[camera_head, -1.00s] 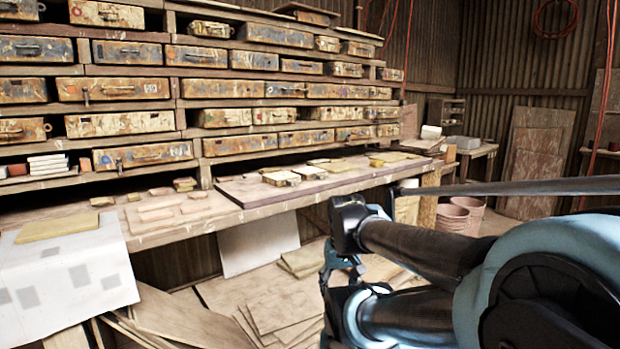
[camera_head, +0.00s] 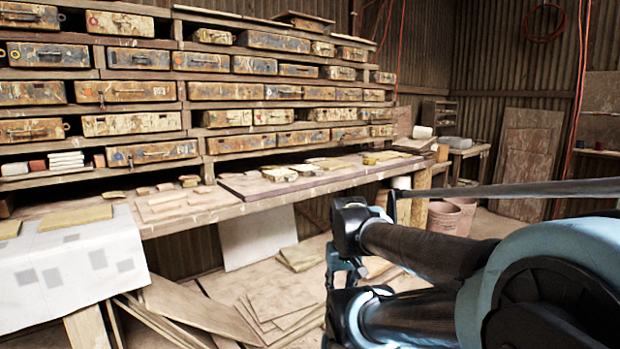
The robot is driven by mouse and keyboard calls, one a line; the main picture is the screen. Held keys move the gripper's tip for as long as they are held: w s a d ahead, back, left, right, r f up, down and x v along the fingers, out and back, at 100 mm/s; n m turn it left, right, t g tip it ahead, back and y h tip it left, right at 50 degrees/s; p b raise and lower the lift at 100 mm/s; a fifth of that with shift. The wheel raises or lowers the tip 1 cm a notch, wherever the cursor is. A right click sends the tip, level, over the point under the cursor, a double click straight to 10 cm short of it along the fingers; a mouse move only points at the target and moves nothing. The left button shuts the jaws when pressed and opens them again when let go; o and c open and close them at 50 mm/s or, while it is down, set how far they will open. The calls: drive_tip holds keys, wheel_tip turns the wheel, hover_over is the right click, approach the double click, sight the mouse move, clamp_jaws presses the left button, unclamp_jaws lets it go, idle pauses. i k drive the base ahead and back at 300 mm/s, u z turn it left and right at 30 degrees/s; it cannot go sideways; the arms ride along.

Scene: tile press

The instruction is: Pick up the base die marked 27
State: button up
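Several worn, paint-stained dies with metal handles fill the wooden shelves (camera_head: 222,74) at the back left. One of them is a die on the lowest row (camera_head: 152,152); another sits above it (camera_head: 132,124). Their markings are too small to read, so I cannot tell which is marked 27. My gripper (camera_head: 342,272) hangs low at the centre, in front of the workbench and well apart from the shelves. My arm hides part of it, and its fingers cannot be made out.
A long workbench (camera_head: 190,224) runs below the shelves, with flat boards and small tiles on it. A white sheet (camera_head: 75,265) hangs over its left end. Loose boards (camera_head: 275,305) lie on the floor below. Buckets (camera_head: 452,217) stand right of the bench.

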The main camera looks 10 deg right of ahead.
sight(307, 169)
drive_tip(key=k, duration=0.95)
drive_tip(key=z, duration=0.6)
drive_tip(key=i, duration=2.35)
drive_tip(key=u, duration=0.5)
